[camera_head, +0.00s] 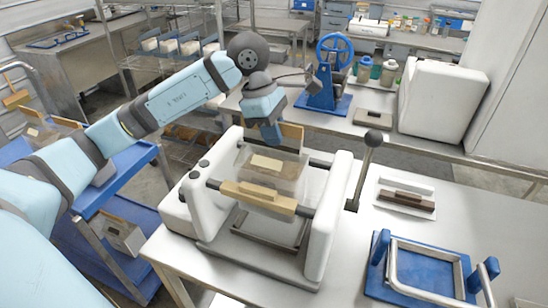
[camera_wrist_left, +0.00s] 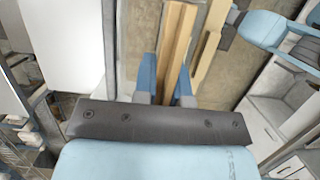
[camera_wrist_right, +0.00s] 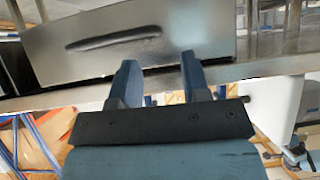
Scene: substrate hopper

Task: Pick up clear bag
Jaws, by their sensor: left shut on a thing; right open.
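The clear bag (camera_head: 285,172) hangs in a white stand (camera_head: 325,215) on the table, with a pale label on it. A wooden bar (camera_head: 258,198) runs along its front edge and another wooden bar (camera_head: 292,134) along its back edge. My left gripper (camera_head: 274,146) reaches down at the back bar. In the left wrist view its fingers (camera_wrist_left: 165,88) are shut on a wooden bar (camera_wrist_left: 176,45), with the second bar (camera_wrist_left: 211,42) beside it. My right gripper (camera_wrist_right: 160,82) is open and empty; it is out of the head view.
A black-knobbed lever (camera_head: 366,165) stands right of the stand. Farther right are a blue-and-metal frame (camera_head: 428,272) and a dark brown bar (camera_head: 405,201). A blue cart (camera_head: 115,215) is on the left. A metal panel (camera_wrist_right: 130,45) is close ahead of my right gripper.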

